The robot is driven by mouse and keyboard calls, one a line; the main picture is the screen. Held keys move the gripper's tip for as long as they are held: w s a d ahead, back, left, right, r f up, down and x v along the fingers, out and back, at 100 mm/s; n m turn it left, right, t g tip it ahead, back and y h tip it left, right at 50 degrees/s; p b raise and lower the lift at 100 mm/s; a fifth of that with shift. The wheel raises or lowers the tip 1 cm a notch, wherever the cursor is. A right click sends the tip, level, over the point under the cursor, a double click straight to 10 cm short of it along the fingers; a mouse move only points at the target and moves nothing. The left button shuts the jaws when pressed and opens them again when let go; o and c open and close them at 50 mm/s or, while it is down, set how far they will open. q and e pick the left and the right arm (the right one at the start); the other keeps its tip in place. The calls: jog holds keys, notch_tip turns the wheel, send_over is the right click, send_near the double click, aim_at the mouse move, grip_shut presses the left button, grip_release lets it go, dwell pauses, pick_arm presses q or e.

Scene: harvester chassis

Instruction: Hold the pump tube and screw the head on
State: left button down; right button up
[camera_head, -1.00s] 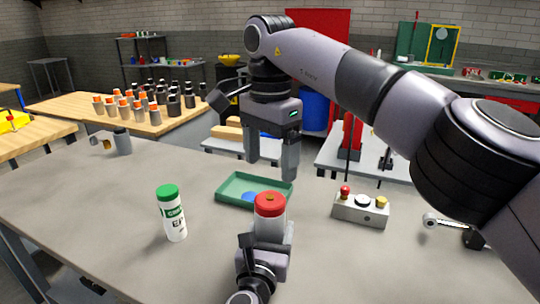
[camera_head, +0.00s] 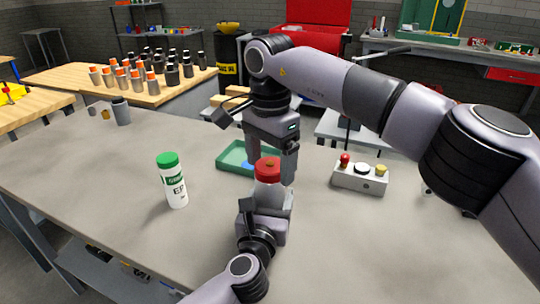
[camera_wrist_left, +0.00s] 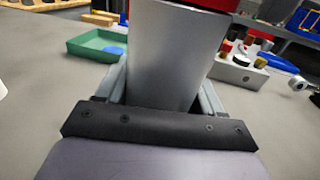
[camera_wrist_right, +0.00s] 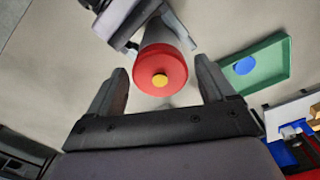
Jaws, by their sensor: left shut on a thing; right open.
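The pump tube is a grey cylinder; in the left wrist view the tube (camera_wrist_left: 165,55) stands between my left fingers. My left gripper (camera_head: 266,200) is shut on it, above the table. The red head (camera_head: 268,169) with a small yellow centre sits on top of the tube; how tightly it is seated cannot be told. In the right wrist view the red head (camera_wrist_right: 161,72) lies between and just beyond the fingertips of my right gripper (camera_wrist_right: 160,75). My right gripper is open, and in the head view its fingers (camera_head: 270,168) are around or just behind the head.
A green tray (camera_head: 233,157) with a blue disc lies behind the tube. A button box (camera_head: 360,178) stands to the right. A white bottle with a green cap (camera_head: 173,181) stands at left, and a grey cup (camera_head: 121,112) farther back. The table's front left is clear.

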jog(key=c, duration=1.1)
jog(key=m, duration=2.4)
jog(key=o, duration=1.3)
jog(key=shift+c, duration=0.2)
notch_tip(320, 180, up, 8)
jog(key=shift+f, duration=0.25)
